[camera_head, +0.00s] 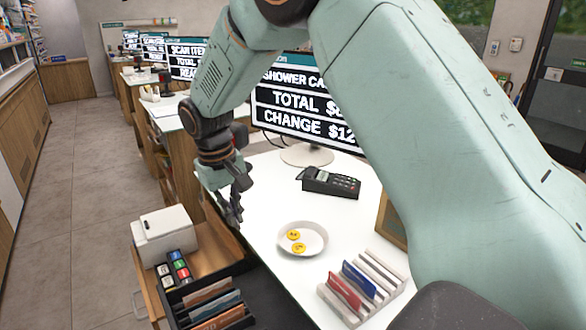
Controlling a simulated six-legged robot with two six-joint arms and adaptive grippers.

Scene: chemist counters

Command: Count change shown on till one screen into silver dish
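The till screen (300,101) at the back of the counter reads "SHOWER CA…", "TOTAL $…" and "CHANGE $12…". My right arm hides the right ends of its lines. The round silver-white dish (316,231) lies on the white counter and holds two gold coins, one upper (294,235) and one lower (299,248). My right gripper (236,214) points down at the counter's left edge, left of the dish and apart from it. I see it side-on and cannot tell whether its fingers are apart. My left gripper is not in view.
A card terminal (329,183) is behind the dish. A white rack (392,277) holds red and blue items.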

